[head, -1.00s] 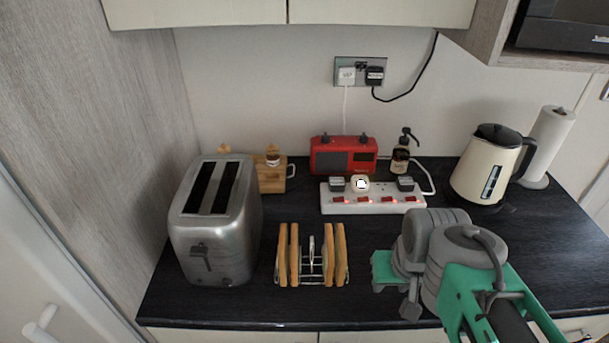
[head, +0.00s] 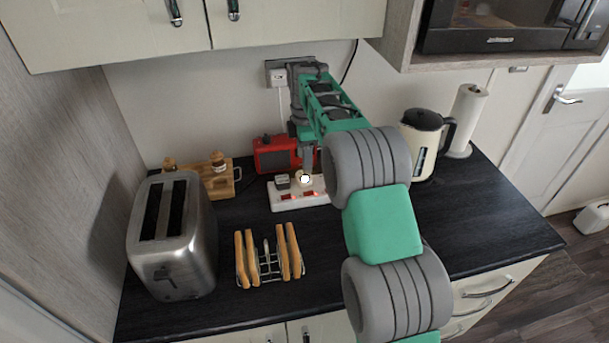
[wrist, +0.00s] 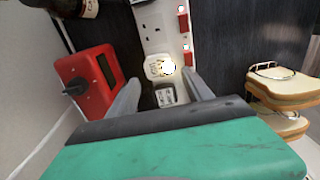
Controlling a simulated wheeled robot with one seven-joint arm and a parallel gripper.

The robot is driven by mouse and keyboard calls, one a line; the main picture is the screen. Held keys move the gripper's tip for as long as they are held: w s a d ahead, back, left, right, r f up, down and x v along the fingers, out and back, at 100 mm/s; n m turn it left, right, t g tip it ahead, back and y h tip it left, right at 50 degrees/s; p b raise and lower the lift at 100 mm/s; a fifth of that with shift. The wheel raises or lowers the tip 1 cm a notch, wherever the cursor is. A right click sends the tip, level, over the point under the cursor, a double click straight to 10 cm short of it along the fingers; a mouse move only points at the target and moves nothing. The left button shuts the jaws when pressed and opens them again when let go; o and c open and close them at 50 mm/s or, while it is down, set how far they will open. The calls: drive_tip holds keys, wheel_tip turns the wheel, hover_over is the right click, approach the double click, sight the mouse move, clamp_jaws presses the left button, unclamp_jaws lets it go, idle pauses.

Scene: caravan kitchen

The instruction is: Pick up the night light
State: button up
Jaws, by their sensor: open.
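The night light (head: 304,178) is a small white plug-in unit with a glowing face, seated on the white power strip (head: 286,204). In the wrist view the night light (wrist: 157,67) sits on the strip (wrist: 150,42), just ahead of and between my open fingertips. My gripper (wrist: 161,79) is open and empty, its fingers on either side of the strip. A dark-faced plug (wrist: 165,97) lies between the fingers, closer to the palm. In the head view my gripper (head: 306,165) points down over the strip, and my arm covers the strip's right end.
The toast rack (head: 268,262) and toaster (head: 172,238) are at the left front. A kettle (head: 420,140) stands right of my arm. The right counter is clear.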

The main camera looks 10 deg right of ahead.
sight(304, 180)
wheel_tip(304, 180, down, 6)
drive_tip(key=shift+w+f+p, duration=0.15)
drive_tip(key=shift+f+p, duration=0.05)
drive_tip(key=shift+p, duration=0.95)
drive_tip(key=c, duration=1.1)
